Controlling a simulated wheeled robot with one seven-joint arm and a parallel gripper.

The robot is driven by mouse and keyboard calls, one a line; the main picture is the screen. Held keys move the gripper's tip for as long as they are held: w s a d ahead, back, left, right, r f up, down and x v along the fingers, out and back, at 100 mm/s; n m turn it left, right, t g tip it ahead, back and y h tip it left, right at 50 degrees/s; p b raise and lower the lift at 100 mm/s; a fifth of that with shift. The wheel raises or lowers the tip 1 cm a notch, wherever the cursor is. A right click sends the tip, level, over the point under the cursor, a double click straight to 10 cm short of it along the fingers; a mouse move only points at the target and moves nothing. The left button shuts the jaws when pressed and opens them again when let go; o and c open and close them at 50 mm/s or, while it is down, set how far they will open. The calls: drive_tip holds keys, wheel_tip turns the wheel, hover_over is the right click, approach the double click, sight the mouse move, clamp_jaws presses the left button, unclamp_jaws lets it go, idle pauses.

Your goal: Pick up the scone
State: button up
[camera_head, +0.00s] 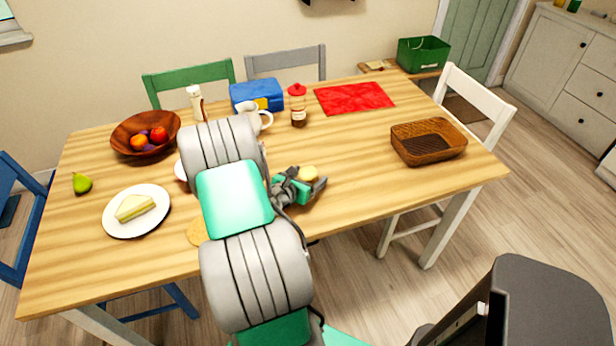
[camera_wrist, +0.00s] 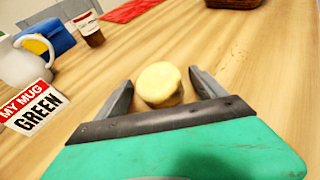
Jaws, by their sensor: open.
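The scone (camera_wrist: 159,84) is a small, round, pale yellow bun on the wooden table. In the wrist view it lies between the tips of my open gripper (camera_wrist: 162,92), with a visible gap to the right finger and a smaller one to the left. In the head view the scone (camera_head: 308,173) shows just beyond my gripper (camera_head: 308,185), which is low over the table's near middle. My arm hides part of the table to the left. I cannot tell the exact height of the fingers above the tabletop.
The table right of the scone is clear.

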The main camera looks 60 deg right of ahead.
drive_tip(key=c, duration=1.5)
